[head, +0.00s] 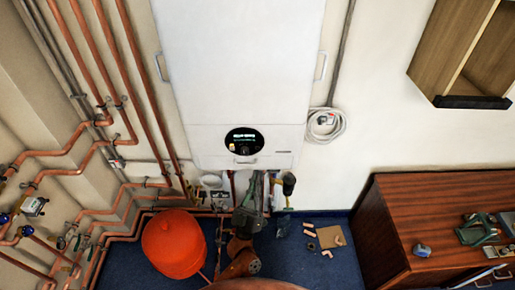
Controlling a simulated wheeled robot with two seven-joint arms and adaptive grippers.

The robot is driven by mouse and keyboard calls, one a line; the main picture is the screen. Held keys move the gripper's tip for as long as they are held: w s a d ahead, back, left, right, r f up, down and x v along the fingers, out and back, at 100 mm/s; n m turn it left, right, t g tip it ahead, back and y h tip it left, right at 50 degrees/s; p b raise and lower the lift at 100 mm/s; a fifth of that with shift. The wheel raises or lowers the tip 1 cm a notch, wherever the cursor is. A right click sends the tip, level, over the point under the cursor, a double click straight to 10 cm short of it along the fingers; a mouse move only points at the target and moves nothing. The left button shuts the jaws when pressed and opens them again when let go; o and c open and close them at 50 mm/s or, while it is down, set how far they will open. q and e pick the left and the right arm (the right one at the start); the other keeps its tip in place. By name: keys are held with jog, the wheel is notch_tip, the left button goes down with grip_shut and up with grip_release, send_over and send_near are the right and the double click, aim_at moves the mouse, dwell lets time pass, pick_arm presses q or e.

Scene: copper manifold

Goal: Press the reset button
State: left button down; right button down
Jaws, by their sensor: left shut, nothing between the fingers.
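The white boiler (232,70) hangs on the wall in the middle of the head view. Its dark oval control panel (244,141) sits low on the front, with a lit green display and small controls below it. I cannot tell which small control is the reset button. My left gripper (258,180) points upward just below the boiler's lower edge, apart from the panel. It is shut and empty. My right gripper is not in view.
Copper pipes (143,65) run along the left wall. A red expansion tank (174,244) stands on the blue floor. Pipes hang under the boiler. A coiled grey cable (326,125) is to its right. A wooden cabinet (410,215) with tools stands at the right. Cardboard (331,237) lies on the floor.

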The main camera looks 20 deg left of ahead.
aim_at(258, 148)
pick_arm(q)
jog(key=w, duration=0.2)
jog(key=w+a+b, duration=0.1)
jog(key=w, duration=0.2)
jog(key=w+a+b, duration=0.1)
jog(key=w, duration=0.2)
jog(key=shift+w+a, duration=0.2)
jog(key=shift+w, duration=0.05)
dwell(0.4)
dwell(1.0)
jog(key=shift+w, duration=0.1)
jog(key=shift+w+a, duration=0.1)
jog(key=shift+w, duration=0.2)
